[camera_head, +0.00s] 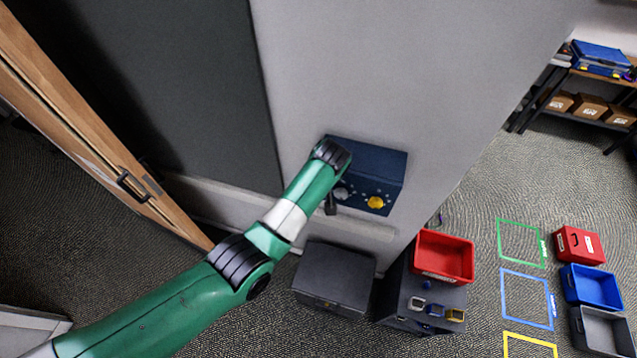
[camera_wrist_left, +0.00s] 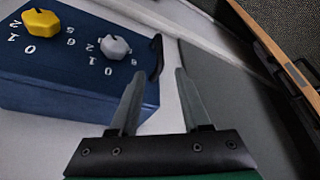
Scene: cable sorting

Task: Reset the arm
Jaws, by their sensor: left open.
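My green left arm (camera_head: 300,185) reaches up to a dark blue control box on the grey wall, and its wrist covers the box's left part in the head view. In the left wrist view my left gripper (camera_wrist_left: 158,75) is open and empty. Its two grey fingers stand apart to the right of the blue box (camera_wrist_left: 60,85). The box carries a yellow knob (camera_wrist_left: 41,22) and a grey knob (camera_wrist_left: 115,46), with white numbers around them. A dark handle (camera_wrist_left: 156,55) sits at the box's side, close to the fingers. My right gripper is not in view.
A dark cabinet (camera_head: 335,275) and a stand with a red bin (camera_head: 443,257) are below the box. Blue (camera_head: 590,287) and grey (camera_head: 605,330) bins stand on the floor at right, beside coloured taped squares. A wooden door (camera_head: 90,140) is at left.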

